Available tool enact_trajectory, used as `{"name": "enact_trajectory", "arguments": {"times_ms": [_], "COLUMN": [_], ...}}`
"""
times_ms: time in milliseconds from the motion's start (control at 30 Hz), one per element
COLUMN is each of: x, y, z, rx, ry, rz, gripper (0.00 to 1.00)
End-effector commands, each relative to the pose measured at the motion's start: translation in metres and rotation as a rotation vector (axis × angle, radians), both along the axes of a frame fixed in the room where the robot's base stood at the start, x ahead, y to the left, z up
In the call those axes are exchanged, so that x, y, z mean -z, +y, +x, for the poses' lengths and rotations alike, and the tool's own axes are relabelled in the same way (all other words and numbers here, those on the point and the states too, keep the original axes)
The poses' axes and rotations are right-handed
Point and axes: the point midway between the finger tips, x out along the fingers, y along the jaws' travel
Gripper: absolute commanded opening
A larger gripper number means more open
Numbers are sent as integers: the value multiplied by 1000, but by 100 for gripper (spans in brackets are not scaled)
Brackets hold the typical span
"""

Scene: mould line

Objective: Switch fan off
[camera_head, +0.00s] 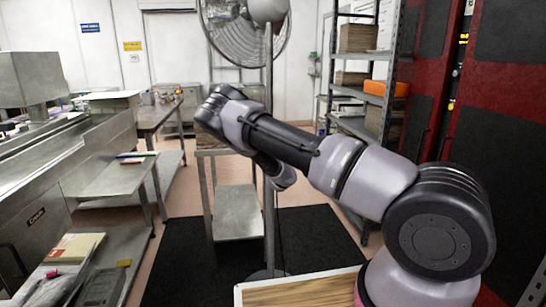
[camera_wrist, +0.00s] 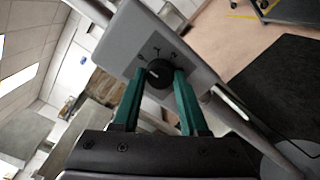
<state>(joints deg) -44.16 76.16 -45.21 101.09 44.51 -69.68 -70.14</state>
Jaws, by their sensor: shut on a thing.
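The fan (camera_head: 246,32) stands on a tall pole (camera_head: 269,205) beyond my arm, its wire cage cut by the top edge in the head view. In the wrist view, the fan's grey control box (camera_wrist: 155,40) has a round black knob (camera_wrist: 158,73) with small dark marks around it. My gripper (camera_wrist: 160,80) has its green fingers on either side of the knob and is shut on it. The gripper and control box are not clearly visible behind my arm in the head view.
A wooden-topped table (camera_head: 300,291) is at the front. Metal benches (camera_head: 118,178) run along the left. A shelf rack (camera_head: 353,125) with boxes and a red-framed cabinet (camera_head: 508,100) stand at the right. A dark mat (camera_head: 180,265) lies around the fan's base.

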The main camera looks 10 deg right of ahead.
Motion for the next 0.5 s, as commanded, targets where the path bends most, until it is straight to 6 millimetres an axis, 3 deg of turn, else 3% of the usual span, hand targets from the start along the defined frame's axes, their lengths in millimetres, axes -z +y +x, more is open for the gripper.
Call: {"name": "enact_trajectory", "arguments": {"times_ms": [67, 100, 167, 500], "x": [2, 2, 2, 1], "y": [0, 0, 0, 0], "z": [-1, -1, -1, -2], "rx": [-1, -1, -1, 0], "ry": [3, 3, 3, 1], "rz": [-1, -1, -1, 0], "gripper": [0, 51, 73, 73]}}
